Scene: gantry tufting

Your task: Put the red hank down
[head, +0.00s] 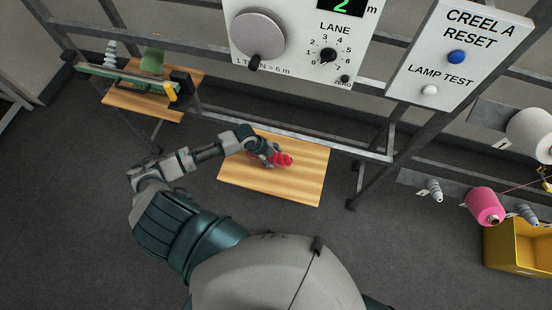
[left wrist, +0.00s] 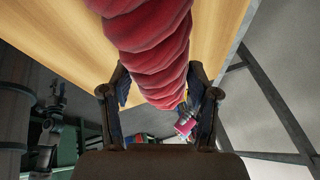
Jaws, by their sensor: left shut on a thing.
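The red hank (head: 284,160) is a twisted bundle of yarn. My left gripper (head: 272,158) is shut on it, over the wooden table (head: 300,188) in the middle of the head view. In the left wrist view the hank (left wrist: 148,45) fills the upper middle, between the two fingers of the left gripper (left wrist: 160,100). The table top (left wrist: 50,50) shows behind it. I cannot tell whether the hank touches the table top. My right gripper is not in view.
The table top around the hank is bare. A metal frame with a lane panel (head: 300,40) and a reset panel (head: 462,50) stands behind. A second bench (head: 135,106) is at left. A pink cone (head: 484,206) and yellow bin (head: 515,248) are at right.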

